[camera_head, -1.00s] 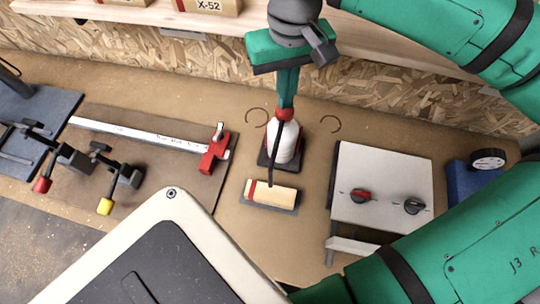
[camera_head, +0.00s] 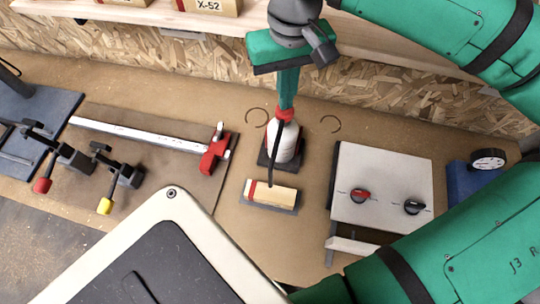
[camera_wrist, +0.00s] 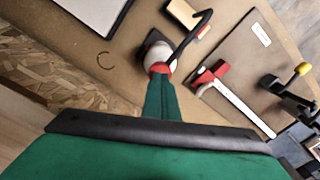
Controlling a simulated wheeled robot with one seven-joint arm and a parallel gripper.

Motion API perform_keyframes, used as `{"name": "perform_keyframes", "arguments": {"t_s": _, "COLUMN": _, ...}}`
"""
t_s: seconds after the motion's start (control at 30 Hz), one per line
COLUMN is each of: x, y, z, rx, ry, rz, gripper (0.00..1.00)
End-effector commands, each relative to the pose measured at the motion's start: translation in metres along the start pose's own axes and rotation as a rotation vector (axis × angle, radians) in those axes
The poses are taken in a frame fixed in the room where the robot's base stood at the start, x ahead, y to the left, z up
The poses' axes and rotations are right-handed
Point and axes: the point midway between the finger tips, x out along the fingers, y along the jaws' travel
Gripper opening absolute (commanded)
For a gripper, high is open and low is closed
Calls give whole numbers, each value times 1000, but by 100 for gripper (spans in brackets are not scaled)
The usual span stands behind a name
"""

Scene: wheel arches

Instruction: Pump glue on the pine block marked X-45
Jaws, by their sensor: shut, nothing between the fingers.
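A pine block (camera_head: 271,193) with a red band lies on a small dark pad (camera_head: 284,208) on the bench. No marking can be read on its visible face. A white glue bottle (camera_head: 286,143) with a red collar and a dark curved spout stands just behind it, on a dark base. The spout reaches over the block. My gripper (camera_head: 285,106) points down and is shut, with its tips at the bottle's red top. In the wrist view, the bottle (camera_wrist: 158,55) is at the fingertips and the block (camera_wrist: 184,14) is beyond it. The pump head is hidden by my gripper.
A shelf (camera_head: 400,37) above holds blocks, one marked X-52 (camera_head: 208,6). A red-ended bar clamp (camera_head: 215,150) and toggle clamps (camera_head: 108,175) lie left. A white box with knobs (camera_head: 385,185) and a dial gauge (camera_head: 488,159) stand right.

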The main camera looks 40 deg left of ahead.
Motion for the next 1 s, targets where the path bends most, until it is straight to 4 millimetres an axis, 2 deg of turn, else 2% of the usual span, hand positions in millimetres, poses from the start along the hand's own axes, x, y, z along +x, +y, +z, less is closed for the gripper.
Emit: {"name": "perform_keyframes", "arguments": {"t_s": 1.0, "x": 26, "y": 0, "z": 0, "rx": -1, "ry": -1, "rz": -1, "gripper": 0}}
